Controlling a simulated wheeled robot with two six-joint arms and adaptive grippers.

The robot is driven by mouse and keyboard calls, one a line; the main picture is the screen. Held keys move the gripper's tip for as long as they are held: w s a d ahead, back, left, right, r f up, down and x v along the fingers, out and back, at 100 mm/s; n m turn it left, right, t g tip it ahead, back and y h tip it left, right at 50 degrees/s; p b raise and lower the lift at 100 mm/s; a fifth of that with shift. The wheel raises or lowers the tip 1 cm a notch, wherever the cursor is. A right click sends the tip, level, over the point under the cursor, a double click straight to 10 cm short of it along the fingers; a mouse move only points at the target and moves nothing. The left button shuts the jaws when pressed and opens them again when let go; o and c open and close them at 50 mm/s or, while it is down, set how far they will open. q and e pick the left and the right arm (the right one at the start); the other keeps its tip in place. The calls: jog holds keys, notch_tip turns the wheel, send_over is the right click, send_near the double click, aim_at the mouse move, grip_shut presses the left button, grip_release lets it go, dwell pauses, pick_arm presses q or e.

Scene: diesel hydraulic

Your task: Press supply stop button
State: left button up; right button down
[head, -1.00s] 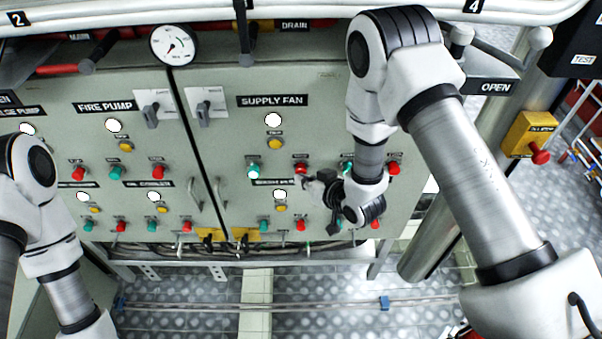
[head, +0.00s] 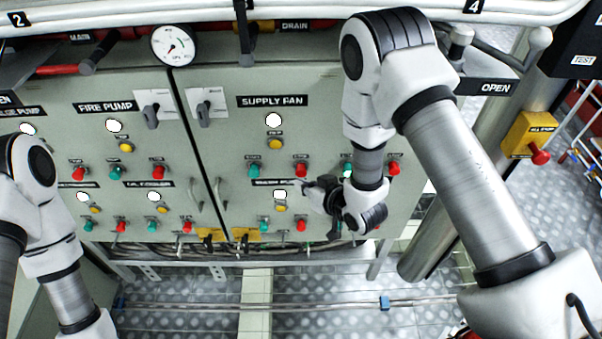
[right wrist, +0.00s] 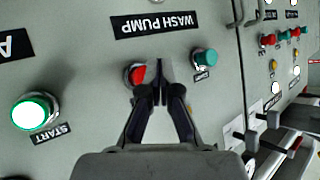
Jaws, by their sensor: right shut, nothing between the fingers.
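The supply fan's red stop button (head: 301,170) is right of its green start button (head: 254,171), below the SUPPLY FAN label (head: 272,101). My right gripper (head: 304,183) is shut and empty, its tips just below the red button. In the right wrist view, which is upside down, the red button (right wrist: 137,74) is just left of the closed fingertips (right wrist: 158,70), which partly overlap its edge. I cannot tell whether they touch. The green button (right wrist: 205,58) is on the other side. My left arm is at the lower left; its gripper is out of view.
A WASH PUMP label (right wrist: 153,24) is nearby. The fire pump panel (head: 105,107) is on the left. A yellow box with a red knob (head: 531,135) is at the right.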

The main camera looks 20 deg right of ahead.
jog(key=s, duration=0.2)
jog(key=s+a, duration=0.1)
jog(key=s, duration=0.2)
jog(key=shift+a, duration=0.2)
dwell(0.9)
